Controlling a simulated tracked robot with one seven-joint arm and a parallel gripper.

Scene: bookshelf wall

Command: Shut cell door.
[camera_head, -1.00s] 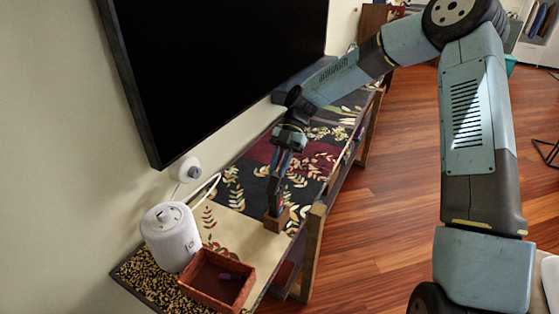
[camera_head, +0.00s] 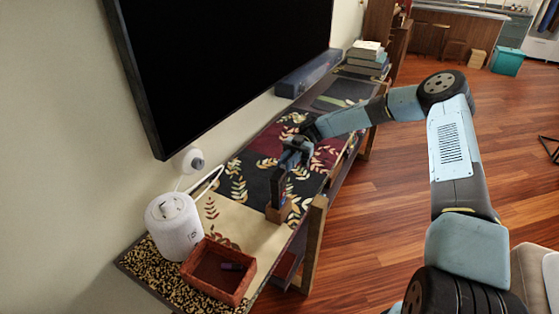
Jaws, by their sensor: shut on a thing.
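My gripper (camera_head: 277,203) points down over the patterned top of a long low shelf unit (camera_head: 228,225). It is shut on a small brown wooden block (camera_head: 279,214), close to the top's front edge; whether the block touches the surface cannot be told. An upright wooden panel or post (camera_head: 314,245) stands at the unit's front, just right of the block. I cannot make out a cell door for certain; the unit's front is seen at a steep angle and mostly hidden.
A white cylindrical speaker (camera_head: 173,226) and a reddish open box (camera_head: 218,290) with a small dark item stand at the near end. A large black screen (camera_head: 225,60) hangs above. Books (camera_head: 367,55) are stacked at the far end.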

